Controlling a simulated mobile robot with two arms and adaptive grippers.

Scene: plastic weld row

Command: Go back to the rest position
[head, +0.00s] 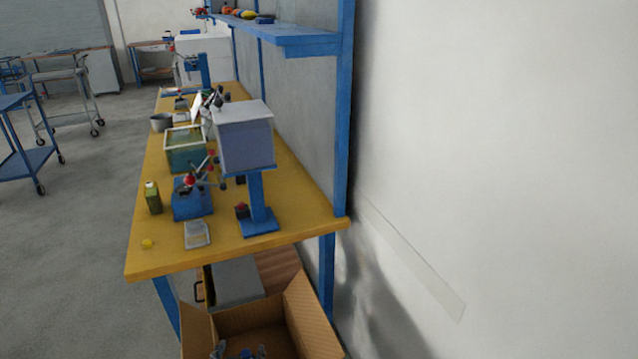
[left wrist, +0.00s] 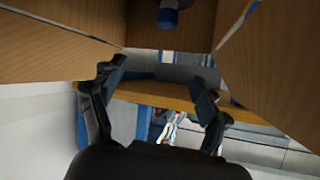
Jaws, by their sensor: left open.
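My left gripper (left wrist: 156,72) shows in the left wrist view with its two dark fingers spread apart and nothing between them. Brown cardboard-coloured panels (left wrist: 262,65) lie beyond the fingers at the upper left and upper right. A yellow-brown board edge (left wrist: 160,93) crosses behind the fingers. My right gripper is in neither view.
A yellow workbench (head: 290,215) runs along the wall, with a blue-based machine (head: 246,140), a green bottle (head: 153,198) and a teal bin (head: 185,152) on it.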

